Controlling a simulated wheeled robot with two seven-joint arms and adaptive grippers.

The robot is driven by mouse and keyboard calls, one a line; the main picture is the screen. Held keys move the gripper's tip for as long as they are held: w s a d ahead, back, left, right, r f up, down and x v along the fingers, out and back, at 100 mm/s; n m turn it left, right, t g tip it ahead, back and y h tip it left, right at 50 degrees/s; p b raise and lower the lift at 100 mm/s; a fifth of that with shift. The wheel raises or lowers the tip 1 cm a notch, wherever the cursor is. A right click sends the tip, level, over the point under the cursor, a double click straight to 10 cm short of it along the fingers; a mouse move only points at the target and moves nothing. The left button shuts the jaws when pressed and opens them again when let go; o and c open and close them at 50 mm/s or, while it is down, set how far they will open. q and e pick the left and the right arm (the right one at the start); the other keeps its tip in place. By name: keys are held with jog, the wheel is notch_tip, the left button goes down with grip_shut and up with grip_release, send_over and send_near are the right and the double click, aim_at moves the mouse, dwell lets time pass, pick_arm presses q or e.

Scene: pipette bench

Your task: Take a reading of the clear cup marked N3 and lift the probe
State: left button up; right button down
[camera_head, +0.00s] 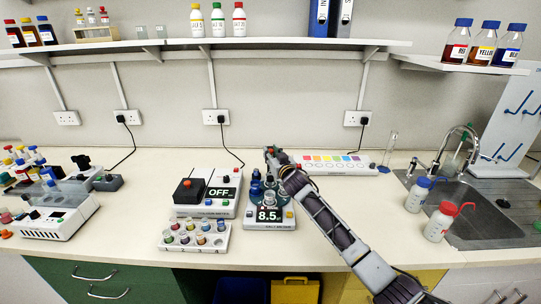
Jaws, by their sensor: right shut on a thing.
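My right arm reaches in from the lower right, and its gripper (272,158) is over the small white meter (283,226), whose display reads 8.5. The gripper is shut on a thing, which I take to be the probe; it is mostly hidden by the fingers. Dark blue parts (256,181) stand just below and left of the gripper on the meter. A small clear cup (270,198) sits on the meter below the gripper. Its mark is too small to read, and I cannot tell whether the probe touches it. My left gripper is not in view.
A second meter (222,207) reading OFF stands left, with a white rack (194,244) of several small vials in front. A colour chart strip (335,170) lies behind my arm. Wash bottles (440,222) and a sink (470,205) are at right.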

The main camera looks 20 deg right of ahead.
jog(key=shift+w+d+r, duration=0.1)
jog(key=shift+d+r, duration=0.2)
jog(key=shift+r, duration=0.15)
jog(key=c, duration=1.3)
grip_release()
jog(key=shift+d, duration=0.1)
jog(key=shift+f, duration=0.1)
jog(key=shift+s+a+f, duration=0.1)
jog(key=shift+s+a, duration=0.1)
jog(key=shift+s, duration=0.05)
jog(key=shift+s+d, duration=0.3)
jog(key=shift+s, duration=1.65)
jog(key=shift+s+d, duration=0.25)
jog(key=shift+s, duration=1.65)
jog(key=shift+s+d, duration=0.3)
jog(key=shift+s, duration=1.65)
